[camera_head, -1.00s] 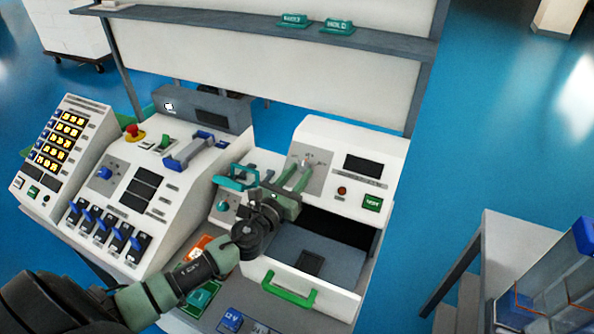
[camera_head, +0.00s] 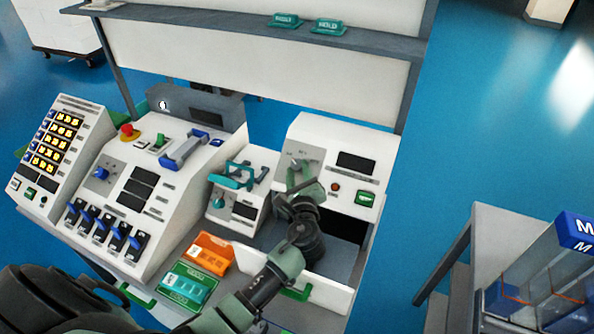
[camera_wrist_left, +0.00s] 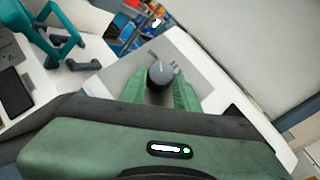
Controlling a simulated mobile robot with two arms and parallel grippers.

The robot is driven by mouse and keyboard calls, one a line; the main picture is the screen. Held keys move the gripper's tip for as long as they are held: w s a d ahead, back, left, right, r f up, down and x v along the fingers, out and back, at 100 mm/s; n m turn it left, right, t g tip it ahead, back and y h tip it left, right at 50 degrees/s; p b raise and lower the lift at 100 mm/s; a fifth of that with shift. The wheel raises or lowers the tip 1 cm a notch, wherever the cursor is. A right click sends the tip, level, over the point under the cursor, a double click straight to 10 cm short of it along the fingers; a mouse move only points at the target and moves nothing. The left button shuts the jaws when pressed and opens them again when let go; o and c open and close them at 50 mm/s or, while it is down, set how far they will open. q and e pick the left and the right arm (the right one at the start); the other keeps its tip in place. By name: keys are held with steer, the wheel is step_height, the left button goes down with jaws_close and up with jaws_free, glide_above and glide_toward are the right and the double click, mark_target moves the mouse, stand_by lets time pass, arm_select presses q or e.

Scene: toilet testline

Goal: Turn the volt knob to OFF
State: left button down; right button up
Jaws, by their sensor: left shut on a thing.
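The volt knob (camera_wrist_left: 159,74) is a dark round knob with a pale pointer line, on a grey plate (camera_wrist_left: 199,75) in the left wrist view. The pointer line runs roughly up in that view. The plate is on the white unit with the small dark screen in the head view. My left gripper (camera_wrist_left: 158,88) is shut on the knob, one green finger on each side. In the head view my left gripper (camera_head: 303,181) reaches up to the plate and mostly hides the knob. The labels around it are too small to read. My right gripper is out of view.
A teal handle (camera_head: 236,175) stands on the unit left of my gripper. An orange tray (camera_head: 208,253) and a green tray (camera_head: 187,286) lie left of my forearm. A shelf (camera_head: 230,27) runs behind.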

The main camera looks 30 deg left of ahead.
arm_select(q)
steer(key=shift+w+r+n+g+y, duration=0.1)
steer(key=shift+r+n+g+y, duration=0.1)
steer(key=shift+n+g+y, duration=0.15)
stand_by(0.3)
steer(key=c, duration=1.1)
jaws_free()
steer(key=shift+f, duration=0.1)
steer(key=shift+o, duration=0.2)
steer(key=shift+s+d+f, duration=0.1)
steer(key=shift+s+d, duration=0.15)
steer(key=shift+s, duration=0.1)
steer(key=b+v, duration=0.1)
steer(key=v, duration=0.6)
steer(key=shift+b, duration=0.35)
steer(key=shift+s+a, duration=0.1)
